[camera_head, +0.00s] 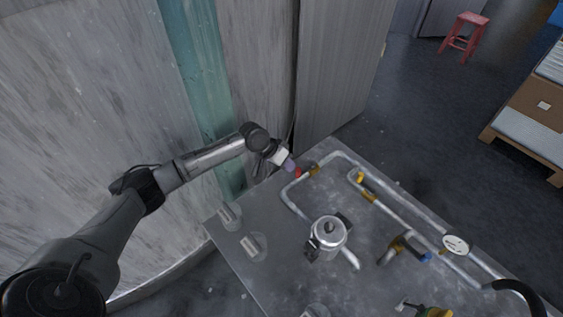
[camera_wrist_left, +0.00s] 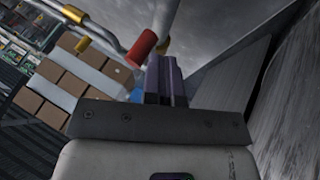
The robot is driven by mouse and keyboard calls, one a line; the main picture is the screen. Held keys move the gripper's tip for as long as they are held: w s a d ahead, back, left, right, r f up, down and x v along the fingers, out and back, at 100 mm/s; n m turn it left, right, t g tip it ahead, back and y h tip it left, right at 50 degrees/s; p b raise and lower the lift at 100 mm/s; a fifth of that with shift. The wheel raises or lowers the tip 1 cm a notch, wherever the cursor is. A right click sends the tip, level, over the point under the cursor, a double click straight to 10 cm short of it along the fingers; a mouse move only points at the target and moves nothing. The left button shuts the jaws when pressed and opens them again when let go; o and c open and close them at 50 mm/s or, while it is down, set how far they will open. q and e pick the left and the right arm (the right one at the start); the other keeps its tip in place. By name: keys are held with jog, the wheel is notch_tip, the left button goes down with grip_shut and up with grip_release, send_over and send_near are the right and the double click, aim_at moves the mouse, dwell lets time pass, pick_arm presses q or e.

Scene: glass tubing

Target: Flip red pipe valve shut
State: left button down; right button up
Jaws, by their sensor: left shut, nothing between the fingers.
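The red valve handle (camera_head: 298,173) sits on the grey pipework at the far left corner of the metal table (camera_head: 278,208). In the left wrist view the red handle (camera_wrist_left: 142,47) is a short cylinder just left of and beyond my fingertips, near a grey pipe with a brass fitting. My left gripper (camera_head: 290,165) reaches in from the left and is right beside the handle. Its purple fingers (camera_wrist_left: 165,75) are closed together with nothing between them. I cannot tell whether they touch the handle. My right gripper is not in view.
A silver pot-like vessel (camera_head: 329,232) stands on the table. Yellow valve parts (camera_head: 361,178), a blue-ended valve (camera_head: 425,256) and a round white gauge (camera_head: 455,244) are along the pipes. A wall and grey cabinet (camera_head: 340,65) rise behind the table. A red stool (camera_head: 465,35) stands far off.

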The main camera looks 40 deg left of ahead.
pick_arm(q)
jog(key=shift+w+d+f, duration=0.2)
jog(key=shift+f, duration=0.15)
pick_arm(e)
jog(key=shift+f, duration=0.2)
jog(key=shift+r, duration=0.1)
